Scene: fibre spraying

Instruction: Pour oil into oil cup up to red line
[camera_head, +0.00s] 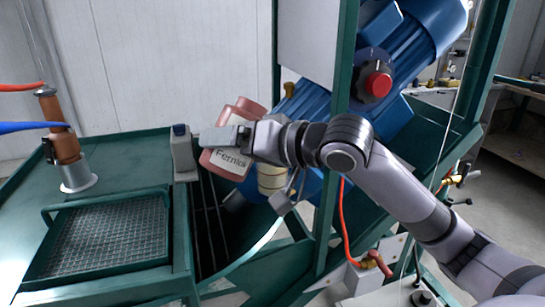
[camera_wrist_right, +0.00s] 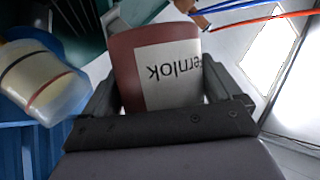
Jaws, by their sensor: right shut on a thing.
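My right gripper (camera_head: 228,140) is shut on a red oil bottle (camera_head: 232,158) with a white "Fernlok" label. The bottle is tilted above the green machine frame. In the right wrist view, the bottle (camera_wrist_right: 155,70) sits between both fingers of the gripper (camera_wrist_right: 165,100). The oil cup (camera_head: 272,180) is a pale, cream cylinder on the blue machine, just below and right of the bottle. In the right wrist view, the cup (camera_wrist_right: 40,80) shows at left with a thin reddish line around it. I see no oil stream, and the oil level is unclear. My left gripper is out of view.
A blue motor (camera_head: 400,40) with a red knob (camera_head: 378,84) stands behind my right arm. A green post (camera_head: 340,215) rises beside the cup. A grey block (camera_head: 183,150) stands left of the bottle. A mesh tray (camera_head: 105,240) lies on the green table.

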